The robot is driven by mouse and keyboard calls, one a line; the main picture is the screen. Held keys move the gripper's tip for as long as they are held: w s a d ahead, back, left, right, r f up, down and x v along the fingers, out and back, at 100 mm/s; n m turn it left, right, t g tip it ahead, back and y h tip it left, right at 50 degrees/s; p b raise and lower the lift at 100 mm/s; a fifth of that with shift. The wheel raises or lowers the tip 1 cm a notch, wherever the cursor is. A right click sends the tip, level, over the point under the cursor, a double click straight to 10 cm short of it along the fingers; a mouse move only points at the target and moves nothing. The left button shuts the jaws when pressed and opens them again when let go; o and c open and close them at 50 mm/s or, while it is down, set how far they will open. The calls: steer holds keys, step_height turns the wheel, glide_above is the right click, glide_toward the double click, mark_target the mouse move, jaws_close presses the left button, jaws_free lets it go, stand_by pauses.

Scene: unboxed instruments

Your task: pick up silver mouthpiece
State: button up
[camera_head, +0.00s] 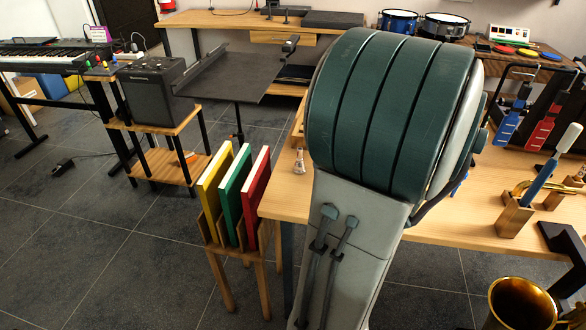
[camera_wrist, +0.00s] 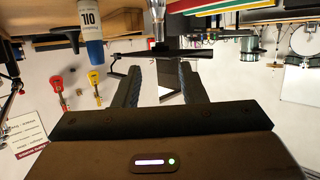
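The silver mouthpiece (camera_head: 299,162) stands small and upright near the left end of the wooden table (camera_head: 285,203) in the head view. In the wrist view, which looks upside down, what appears to be the same mouthpiece (camera_wrist: 158,24) is at the top centre. My gripper (camera_wrist: 159,68) is open, its two dark fingers apart with nothing held between them. The mouthpiece lies beyond the fingertips, roughly in line with the gap. In the head view my gripper is hidden behind my large green and grey arm.
A rack of yellow, green and red books (camera_head: 233,200) stands left of the table. A black music stand (camera_head: 225,75) is behind. A brass bell (camera_head: 522,303) is at front right.

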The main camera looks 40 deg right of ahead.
steer(key=b+x, duration=0.1)
steer(key=x, duration=0.7)
steer(key=shift+w+f+b, duration=0.2)
steer(key=shift+b, duration=0.15)
steer(key=b+x, duration=0.1)
steer(key=x, duration=0.4)
steer(key=shift+d, duration=0.15)
jaws_close()
